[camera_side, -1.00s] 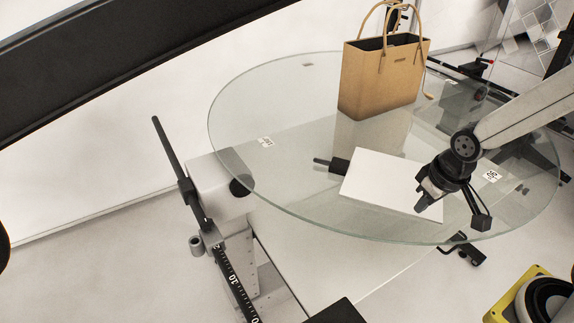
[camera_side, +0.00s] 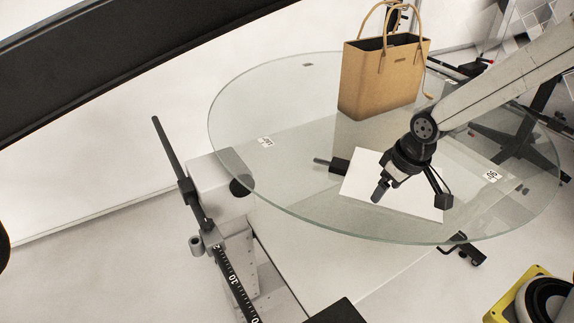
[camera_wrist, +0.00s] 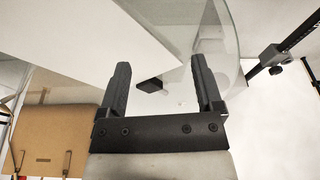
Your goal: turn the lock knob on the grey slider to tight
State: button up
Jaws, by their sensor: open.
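The grey slider (camera_side: 210,237) sits on a black ruler rail (camera_side: 232,278) beside the glass turntable, at the lower left in the side view. A short grey cylindrical knob (camera_side: 196,245) sticks out on its left side. The slider also shows at the right in the wrist view (camera_wrist: 270,55), with a small knob-like part near it; I cannot read its tightness. My gripper (camera_side: 380,191) is above the turntable, well to the right of the slider and apart from it.
The round glass turntable (camera_side: 270,90) carries a tan paper bag (camera_side: 378,78). A white panel (camera_side: 368,190) shows under my gripper. A yellow-edged device (camera_side: 528,285) is at the lower right.

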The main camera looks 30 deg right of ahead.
jog(key=shift+n+y, duration=0.3)
jog(key=shift+n, duration=0.6)
jog(key=w+a, duration=0.6)
jog(key=w, duration=0.1)
jog(key=shift+w, duration=0.15)
jog(key=shift+n+y, duration=0.3)
jog(key=shift+n, duration=0.5)
jog(key=w+a, duration=0.1)
jog(key=a, duration=0.1)
jog(key=w+a, duration=0.4)
jog(key=a, duration=0.1)
jog(key=shift+w+f, duration=0.1)
jog(key=shift+f, duration=0.1)
jog(key=w+a+f+n, duration=0.1)
jog(key=w+a+n, duration=0.15)
jog(key=a, duration=0.55)
jog(key=n+y, duration=0.1)
send_near(207, 223)
jog(key=f, duration=0.1)
jog(key=shift+w+f, duration=0.1)
jog(key=shift+f, duration=0.05)
jog(key=shift+x, duration=3.75)
jog(key=shift+a, duration=0.1)
